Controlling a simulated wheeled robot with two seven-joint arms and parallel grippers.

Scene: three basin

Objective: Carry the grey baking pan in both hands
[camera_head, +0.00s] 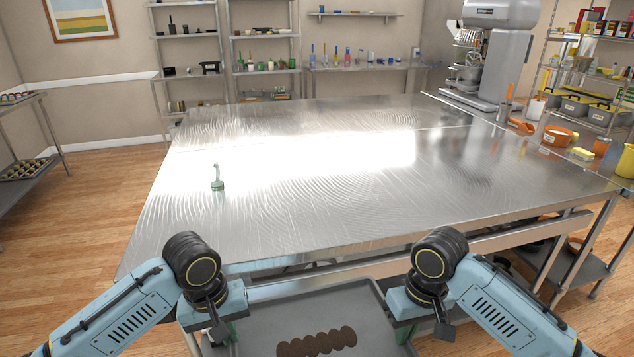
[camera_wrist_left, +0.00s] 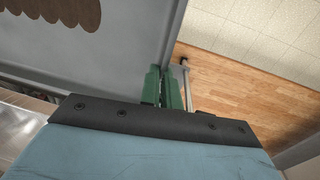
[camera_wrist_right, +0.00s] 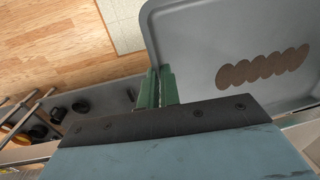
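The grey baking pan (camera_head: 372,318) is in front of me at the bottom of the head view, below the near edge of the steel table. A brown, scalloped row of baked pieces (camera_head: 316,342) lies in it. My left gripper (camera_head: 226,330) is at the pan's left edge, and its green fingers (camera_wrist_left: 166,88) are shut on the rim. My right gripper (camera_head: 405,330) is at the right edge, its green fingers (camera_wrist_right: 158,88) also shut on the rim. The pan (camera_wrist_right: 185,40) looks roughly level. Its nearest part is cut off in the head view.
The steel table (camera_head: 330,210) is mostly clear, with a small green object (camera_head: 217,180) at its left. A grey mixer (camera_head: 490,55) stands at the back right, with orange containers (camera_head: 556,137) along the right edge. Shelves line the back wall.

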